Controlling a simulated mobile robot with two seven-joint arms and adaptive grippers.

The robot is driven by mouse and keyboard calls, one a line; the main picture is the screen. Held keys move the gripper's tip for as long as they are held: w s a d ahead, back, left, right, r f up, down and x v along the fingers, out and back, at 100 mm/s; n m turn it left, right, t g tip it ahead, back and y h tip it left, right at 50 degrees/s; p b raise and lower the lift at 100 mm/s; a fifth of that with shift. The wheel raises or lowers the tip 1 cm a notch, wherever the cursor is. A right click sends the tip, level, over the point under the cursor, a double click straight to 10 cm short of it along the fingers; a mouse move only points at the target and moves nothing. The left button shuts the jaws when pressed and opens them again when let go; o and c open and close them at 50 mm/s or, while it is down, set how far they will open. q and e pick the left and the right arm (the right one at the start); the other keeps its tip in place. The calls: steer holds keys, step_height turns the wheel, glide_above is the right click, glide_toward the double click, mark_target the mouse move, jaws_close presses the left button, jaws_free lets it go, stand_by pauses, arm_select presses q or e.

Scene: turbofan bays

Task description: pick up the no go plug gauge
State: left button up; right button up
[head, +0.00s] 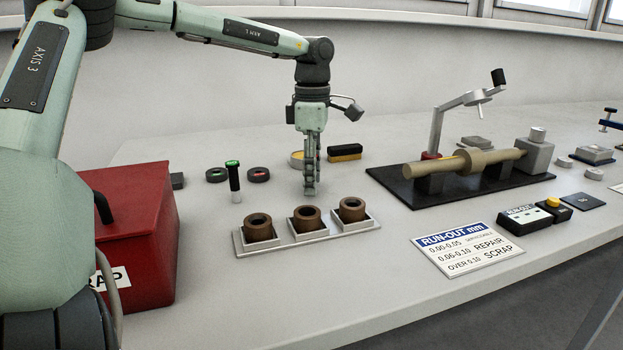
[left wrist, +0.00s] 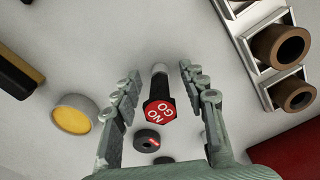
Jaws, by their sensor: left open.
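The no go plug gauge (left wrist: 158,108) shows in the left wrist view with a dark body and a red end face reading "NO GO". It lies between the two spread fingers of my left gripper (left wrist: 160,78), with a gap visible on both sides. In the head view my left gripper (head: 311,190) points down, just behind the bushing tray; I cannot make out the no go gauge there, probably hidden by the fingers. A similar plug gauge with a green top (head: 234,176) stands upright to the left. My right gripper is not in view.
A tray (head: 284,243) with three brown bushings sits in front of the gripper. A red scrap box (head: 135,240) stands left. Ring gauges (head: 217,175), a yellow dish (head: 296,160) and a black-yellow block (head: 345,152) are nearby. The shaft fixture (head: 390,188) stands right.

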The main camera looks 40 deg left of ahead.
arm_select(q)
steer(key=shift+f, duration=0.15)
steer(key=shift+c, duration=0.2)
steer(key=shift+c, duration=1.2)
jaws_close()
